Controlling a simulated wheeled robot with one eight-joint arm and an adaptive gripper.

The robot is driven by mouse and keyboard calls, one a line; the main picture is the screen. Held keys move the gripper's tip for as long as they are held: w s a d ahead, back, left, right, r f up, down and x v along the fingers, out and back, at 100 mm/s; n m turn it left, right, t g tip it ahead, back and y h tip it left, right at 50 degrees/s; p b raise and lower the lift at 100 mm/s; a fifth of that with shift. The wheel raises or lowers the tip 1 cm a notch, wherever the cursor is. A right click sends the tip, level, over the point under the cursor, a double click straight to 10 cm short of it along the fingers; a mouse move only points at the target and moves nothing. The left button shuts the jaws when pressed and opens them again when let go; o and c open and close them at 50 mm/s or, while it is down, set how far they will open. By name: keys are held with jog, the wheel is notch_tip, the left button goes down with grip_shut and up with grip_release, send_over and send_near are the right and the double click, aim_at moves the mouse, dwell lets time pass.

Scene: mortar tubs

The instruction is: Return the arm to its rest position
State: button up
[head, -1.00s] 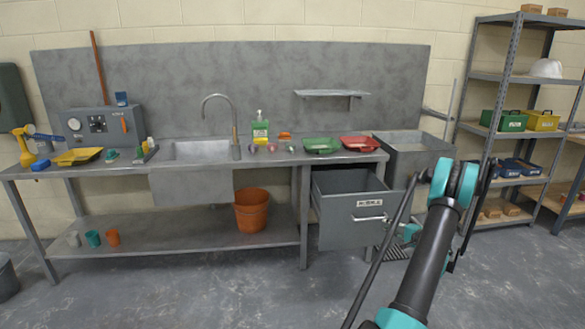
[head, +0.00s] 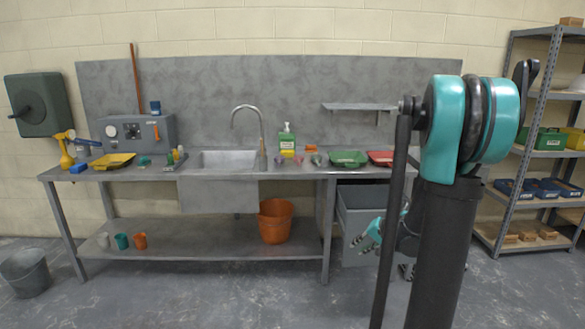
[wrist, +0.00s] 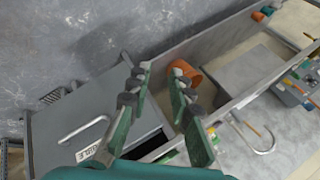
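My gripper (head: 370,236) is in the head view, in front of the open grey drawer (head: 353,213) under the right end of the bench. My arm's dark link and teal joint stand large at the right of that view and hide much of the drawer. In the wrist view my gripper (wrist: 160,72) has its two green fingers spread, with nothing between them. The drawer's front, handle and label (wrist: 88,152) show below and left of the fingers. The gripper appears clear of the drawer.
The metal bench (head: 130,174) carries a sink, trays and small items. An orange bucket (head: 274,222) and several cups are on its lower shelf. A grey bucket (head: 25,273) stands on the floor at left. A shelf rack (head: 507,195) is at right. The floor ahead is clear.

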jog(key=s+a+n+h, duration=0.1)
jog(key=s+n, duration=0.1)
jog(key=s, duration=0.6)
jog(key=s+a+f+n+g+h, duration=0.1)
jog(key=s+a+h, duration=0.1)
jog(key=s, duration=0.6)
jog(key=s+a+f+n+g+h, duration=0.1)
jog(key=s+n, duration=0.1)
jog(key=s, duration=0.6)
jog(key=shift+s+a+f+n, duration=0.2)
jog(key=shift+s+f+n, duration=0.05)
jog(key=shift+s+n, duration=0.05)
